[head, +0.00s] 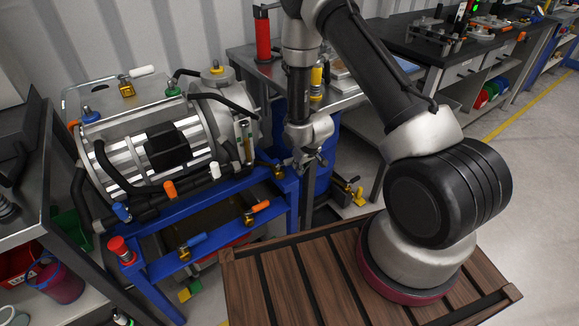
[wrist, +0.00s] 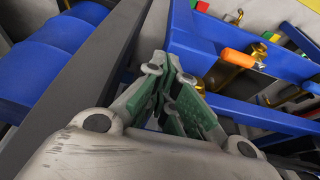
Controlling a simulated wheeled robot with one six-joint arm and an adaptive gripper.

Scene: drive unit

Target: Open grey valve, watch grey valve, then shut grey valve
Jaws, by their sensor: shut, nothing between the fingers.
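My gripper (head: 303,167) is shut and empty, pointing down beside the right end of the blue frame (head: 222,200). Its green-padded fingers (wrist: 173,75) are together in the wrist view. I cannot surely pick out the grey valve. A small brass fitting (head: 277,170) sits on the frame just left of the gripper; its handle is unclear and partly hidden. A valve with an orange handle (head: 260,207) is lower on the frame, and it also shows in the wrist view (wrist: 243,60), apart from the fingers.
The drive unit (head: 155,145) carries several coloured handles, including a pale one (head: 142,71) on top and a blue one (head: 195,240) on the front rail. A red button (head: 119,246) is at the frame's left corner. A metal table (head: 350,92) with a yellow-topped item stands behind my arm.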

